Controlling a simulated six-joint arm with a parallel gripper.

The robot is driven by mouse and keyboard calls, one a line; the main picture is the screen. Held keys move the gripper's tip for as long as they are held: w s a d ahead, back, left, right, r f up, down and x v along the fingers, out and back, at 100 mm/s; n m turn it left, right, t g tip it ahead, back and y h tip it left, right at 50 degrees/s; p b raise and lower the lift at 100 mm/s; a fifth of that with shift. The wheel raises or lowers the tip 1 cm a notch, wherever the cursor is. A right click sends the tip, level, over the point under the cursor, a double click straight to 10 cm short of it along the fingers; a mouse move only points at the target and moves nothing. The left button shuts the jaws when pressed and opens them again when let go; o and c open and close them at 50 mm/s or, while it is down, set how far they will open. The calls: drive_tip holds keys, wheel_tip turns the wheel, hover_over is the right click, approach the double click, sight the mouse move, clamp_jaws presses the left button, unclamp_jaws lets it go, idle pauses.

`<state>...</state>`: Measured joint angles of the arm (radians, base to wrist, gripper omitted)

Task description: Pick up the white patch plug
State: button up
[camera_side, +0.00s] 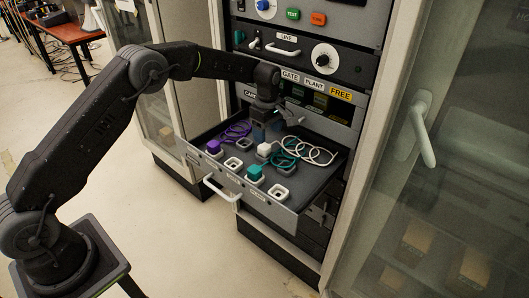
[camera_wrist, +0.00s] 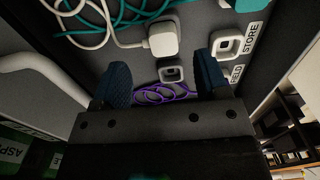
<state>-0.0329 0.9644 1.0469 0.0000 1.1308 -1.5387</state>
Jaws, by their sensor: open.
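The white patch plug (camera_side: 264,149) sits in the open drawer, toward the middle, with its white cable coiled to the right. In the wrist view the white plug (camera_wrist: 163,38) is just above the gap between my fingertips, apart from them. My gripper (camera_side: 266,128) is above the drawer, close behind and above the plug. What the plug sits on is hard to tell.
A purple plug (camera_side: 213,146) with a purple cable is on the left of the drawer (camera_side: 242,190). A teal plug (camera_side: 254,172) is near the front, beside an empty socket (camera_side: 279,192). Teal cable lies against the white cable (camera_side: 318,154). The rack panel rises behind.

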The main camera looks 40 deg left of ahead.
sight(267, 147)
drive_tip(key=shift+s+f, duration=0.2)
drive_tip(key=shift+f, duration=3.05)
drive_tip(key=c, duration=1)
